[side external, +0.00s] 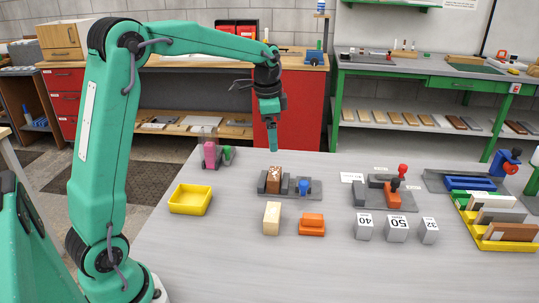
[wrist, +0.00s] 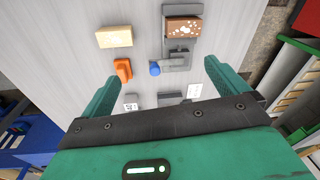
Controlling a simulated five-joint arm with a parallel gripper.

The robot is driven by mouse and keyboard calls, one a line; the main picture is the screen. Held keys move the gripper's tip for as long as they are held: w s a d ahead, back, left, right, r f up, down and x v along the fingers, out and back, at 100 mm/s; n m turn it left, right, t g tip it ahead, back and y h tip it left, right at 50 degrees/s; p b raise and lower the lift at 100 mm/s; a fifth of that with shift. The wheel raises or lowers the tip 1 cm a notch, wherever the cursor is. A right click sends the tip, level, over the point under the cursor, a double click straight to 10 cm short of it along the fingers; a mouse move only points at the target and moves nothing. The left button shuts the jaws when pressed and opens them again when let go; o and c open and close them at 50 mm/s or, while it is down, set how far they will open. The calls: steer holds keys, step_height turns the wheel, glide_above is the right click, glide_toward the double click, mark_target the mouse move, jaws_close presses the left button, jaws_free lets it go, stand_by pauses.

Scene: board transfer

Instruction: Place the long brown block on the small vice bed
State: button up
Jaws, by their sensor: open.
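A brown block with white specks (side external: 274,178) stands on the left part of a grey vice bed (side external: 313,191) that has a blue knob (side external: 304,186). The speckled block also shows at the top of the wrist view (wrist: 183,28), with the vice (wrist: 178,62) just below it. A second grey vice (side external: 366,196) to the right carries a reddish-brown piece (side external: 392,198). I cannot tell for certain which brown piece is the long one. My gripper (side external: 272,148) hangs above and behind the speckled block, apart from it. In the wrist view its two fingers (wrist: 161,72) are spread and empty.
A cream block (side external: 272,218) and an orange block (side external: 311,224) stand in front of the first vice. A yellow tray (side external: 190,199) is at left. Grey numbered blocks (side external: 396,229) stand at right, beside a yellow rack (side external: 497,244) of boards.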

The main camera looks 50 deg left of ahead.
steer(key=s+d+r+n+t, duration=0.1)
steer(key=s+d+r+n, duration=0.2)
steer(key=s, duration=0.4)
steer(key=s+d+r+n+t, duration=0.1)
steer(key=s+d+r, duration=0.1)
steer(key=s+d, duration=0.35)
steer(key=s+d+f+n+t, duration=0.1)
steer(key=s, duration=0.5)
steer(key=s+d+f+n+t, duration=0.1)
steer(key=s+f, duration=0.1)
steer(key=s, duration=0.4)
steer(key=shift+s+d+n, duration=0.15)
steer(key=shift+d+n, duration=0.25)
steer(key=shift+c, duration=0.5)
